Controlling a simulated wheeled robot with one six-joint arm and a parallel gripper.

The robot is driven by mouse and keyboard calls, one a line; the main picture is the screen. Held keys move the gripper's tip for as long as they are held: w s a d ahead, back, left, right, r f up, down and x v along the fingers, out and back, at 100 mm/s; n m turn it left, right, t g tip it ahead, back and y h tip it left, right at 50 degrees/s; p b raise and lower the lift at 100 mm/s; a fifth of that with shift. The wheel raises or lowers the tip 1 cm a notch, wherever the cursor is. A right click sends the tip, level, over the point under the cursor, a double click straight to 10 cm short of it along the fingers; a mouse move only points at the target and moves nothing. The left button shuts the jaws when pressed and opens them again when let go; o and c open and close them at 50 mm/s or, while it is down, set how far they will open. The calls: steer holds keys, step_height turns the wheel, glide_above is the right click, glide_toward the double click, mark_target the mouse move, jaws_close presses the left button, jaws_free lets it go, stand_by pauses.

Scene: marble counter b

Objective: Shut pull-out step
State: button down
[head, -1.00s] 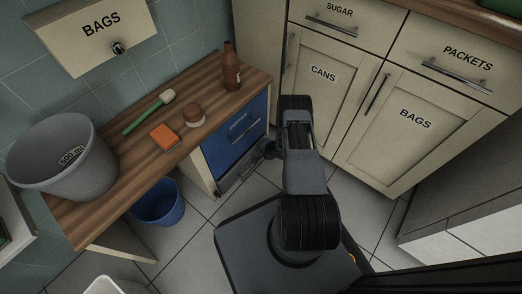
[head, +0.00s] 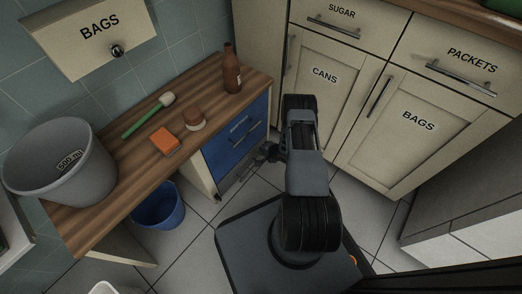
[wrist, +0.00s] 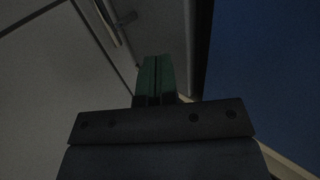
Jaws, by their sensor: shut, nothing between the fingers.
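The pull-out step (head: 232,180) is the grey panel low under the blue drawer fronts (head: 235,140) of the wooden-topped counter. It looks close to flush with the blue fronts; I cannot tell whether a small gap is left. My gripper (head: 259,160) is low in front of the step's right part, partly hidden by my arm. Whether it touches the step is unclear. In the dark wrist view the green fingers (wrist: 155,80) are together with nothing between them. A blue surface (wrist: 265,70) fills the right of that view.
A blue bucket (head: 158,205) stands on the tiled floor left of the drawers. Cream cupboards (head: 330,95) stand close on the right. A grey bucket (head: 62,165), orange sponge (head: 164,141), brush (head: 148,116) and brown bottle (head: 232,70) are on the counter.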

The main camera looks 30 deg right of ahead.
steer(key=p+v, duration=0.4)
steer(key=v, duration=0.7)
steer(key=shift+s+d+f, duration=0.2)
steer(key=shift+s+f, duration=0.05)
steer(key=shift+f, duration=0.1)
